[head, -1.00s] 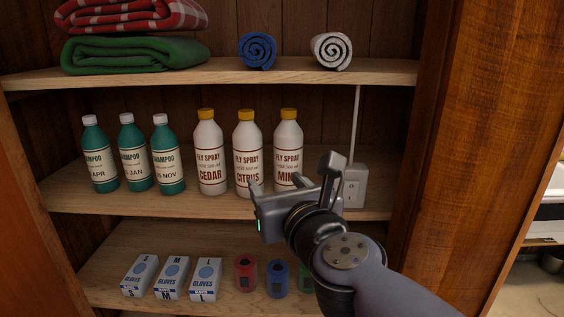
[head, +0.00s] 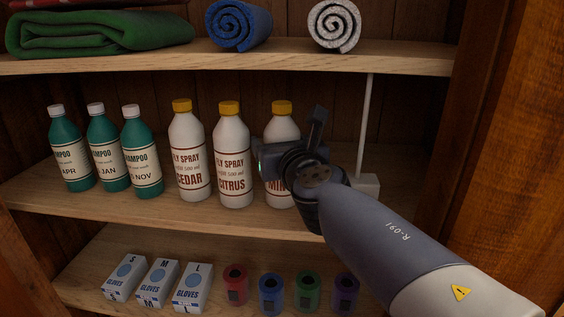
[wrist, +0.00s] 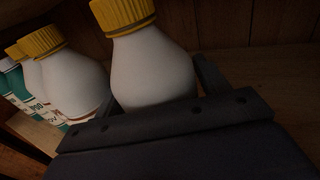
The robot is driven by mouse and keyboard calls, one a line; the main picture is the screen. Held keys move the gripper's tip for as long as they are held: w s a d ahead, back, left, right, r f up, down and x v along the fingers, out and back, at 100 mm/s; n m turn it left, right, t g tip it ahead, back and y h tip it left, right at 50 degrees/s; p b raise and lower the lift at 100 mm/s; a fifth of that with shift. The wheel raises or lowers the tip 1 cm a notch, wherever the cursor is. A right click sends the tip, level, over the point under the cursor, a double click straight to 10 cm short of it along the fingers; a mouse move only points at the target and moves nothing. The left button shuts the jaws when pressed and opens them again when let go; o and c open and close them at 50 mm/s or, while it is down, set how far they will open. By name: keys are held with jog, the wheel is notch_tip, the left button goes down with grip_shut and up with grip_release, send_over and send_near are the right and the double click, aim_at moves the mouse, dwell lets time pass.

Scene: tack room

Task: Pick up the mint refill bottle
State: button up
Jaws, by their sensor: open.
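The mint refill bottle (head: 281,125) is white with a yellow cap and a fly spray label. It stands upright on the middle shelf, rightmost of three alike, its lower right part hidden by my gripper. In the wrist view the bottle (wrist: 151,70) rises just beyond my gripper (wrist: 155,115), its lower part hidden by the gripper body. My gripper (head: 290,140) is open, right in front of the bottle in the head view; one finger shows to the right of it in the wrist view. I cannot tell whether a finger touches it.
The citrus bottle (head: 234,150) stands close on the left, then the cedar bottle (head: 190,150) and several shampoo bottles. A white box with a cable (head: 366,186) is to the right. The upper shelf (head: 330,64) holds rolled cloths above. Glove boxes and small coloured containers sit below.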

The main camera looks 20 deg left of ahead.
jog(key=c, duration=1.1)
jog(key=shift+r, duration=0.1)
jog(key=shift+c, duration=0.2)
